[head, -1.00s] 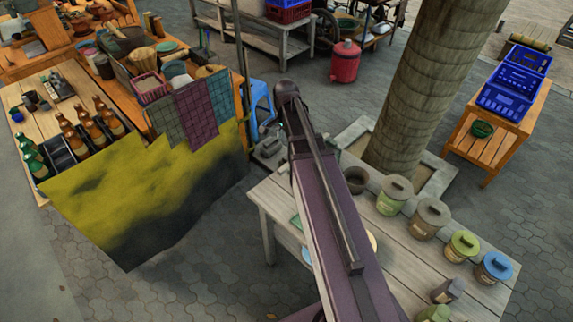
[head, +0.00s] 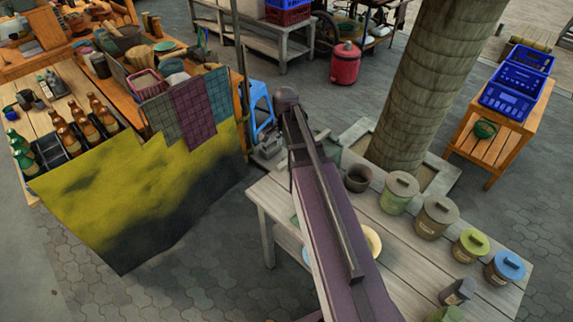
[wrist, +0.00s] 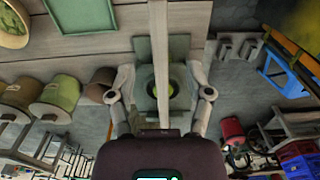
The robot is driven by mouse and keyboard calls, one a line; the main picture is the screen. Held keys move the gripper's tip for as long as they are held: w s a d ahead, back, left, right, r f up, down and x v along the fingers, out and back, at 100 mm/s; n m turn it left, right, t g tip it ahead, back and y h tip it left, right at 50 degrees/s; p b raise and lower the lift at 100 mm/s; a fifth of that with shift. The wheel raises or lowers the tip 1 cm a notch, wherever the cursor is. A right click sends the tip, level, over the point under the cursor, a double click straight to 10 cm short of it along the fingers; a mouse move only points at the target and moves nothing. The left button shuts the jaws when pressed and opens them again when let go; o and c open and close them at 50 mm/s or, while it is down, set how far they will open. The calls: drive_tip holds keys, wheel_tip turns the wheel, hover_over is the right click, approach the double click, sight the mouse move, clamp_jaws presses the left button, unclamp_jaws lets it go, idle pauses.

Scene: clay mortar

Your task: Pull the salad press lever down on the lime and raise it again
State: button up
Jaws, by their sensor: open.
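The salad press (wrist: 177,108) is a green stand seen from above in the wrist view. A round green lime (wrist: 169,88) shows in its cup, partly covered. A long pale bar (wrist: 157,50), apparently the press lever, crosses in front of it from the top edge toward my wrist. My gripper (wrist: 160,75) is open, with one finger on each side of the bar and gaps on both sides. No contact shows. In the head view my arm hides the gripper and most of the press.
A stall with a yellow cloth (head: 120,200) stands to the left. A thick post (head: 425,90) rises behind the table.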

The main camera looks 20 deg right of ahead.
sight(285, 161)
drive_tip(key=shift+f+b, duration=3.5)
drive_tip(key=shift+f, duration=0.25)
